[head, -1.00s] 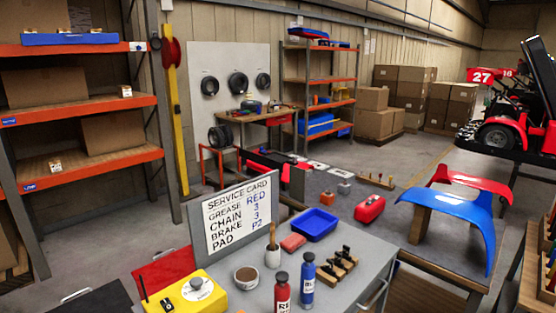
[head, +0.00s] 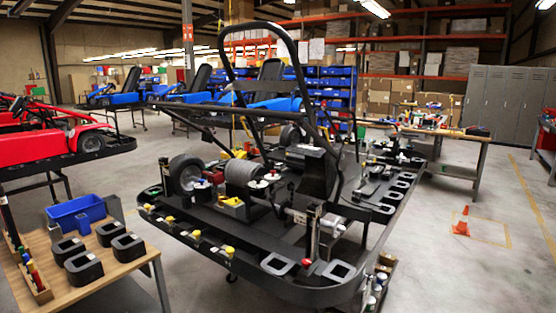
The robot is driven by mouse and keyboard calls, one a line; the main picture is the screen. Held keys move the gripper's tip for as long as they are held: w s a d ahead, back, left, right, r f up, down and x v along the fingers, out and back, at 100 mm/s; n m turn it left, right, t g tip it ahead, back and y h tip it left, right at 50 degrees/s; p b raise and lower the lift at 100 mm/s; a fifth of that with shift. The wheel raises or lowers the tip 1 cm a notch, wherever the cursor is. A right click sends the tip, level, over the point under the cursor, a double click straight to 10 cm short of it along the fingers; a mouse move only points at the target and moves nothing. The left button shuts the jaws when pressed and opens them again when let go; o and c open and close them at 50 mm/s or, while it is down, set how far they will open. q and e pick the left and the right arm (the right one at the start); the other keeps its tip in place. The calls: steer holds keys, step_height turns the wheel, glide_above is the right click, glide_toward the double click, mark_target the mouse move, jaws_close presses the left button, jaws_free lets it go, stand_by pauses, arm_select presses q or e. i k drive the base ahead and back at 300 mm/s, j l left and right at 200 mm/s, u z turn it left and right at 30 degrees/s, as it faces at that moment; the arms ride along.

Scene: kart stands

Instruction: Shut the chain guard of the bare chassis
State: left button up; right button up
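The bare chassis (head: 300,262) fills the middle of the head view. It is a black kart frame on a stand, with a tall black roll hoop (head: 229,75) and no body panels. A grey drum-like part (head: 243,173) and a dark wheel (head: 187,172) sit on its left part. A dark upright piece (head: 318,170) stands near its middle. I cannot tell for sure which part is the chain guard, or whether it is open. Neither of my grippers is in view.
A wooden table (head: 97,279) with a blue bin (head: 76,213) and black blocks stands at the left front. A red kart (head: 62,138) is behind it. An orange cone (head: 461,221) stands on clear floor at the right. A workbench (head: 452,172) is farther back.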

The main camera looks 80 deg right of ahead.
mark_target(318, 181)
steer(key=k+l+z, duration=0.1)
steer(key=l+z, duration=0.25)
steer(key=k+l+z, duration=0.1)
steer(key=l+z, duration=0.7)
steer(key=l, duration=0.65)
steer(key=l+z, duration=0.1)
steer(key=l, duration=0.7)
steer(key=l+z, duration=0.15)
steer(key=l, duration=0.65)
steer(key=i+l+z, duration=0.15)
steer(key=l, duration=0.65)
steer(key=i+l, duration=0.15)
steer(key=l, duration=0.2)
steer(key=i+l, duration=0.35)
steer(key=l, duration=0.3)
steer(key=i, duration=0.25)
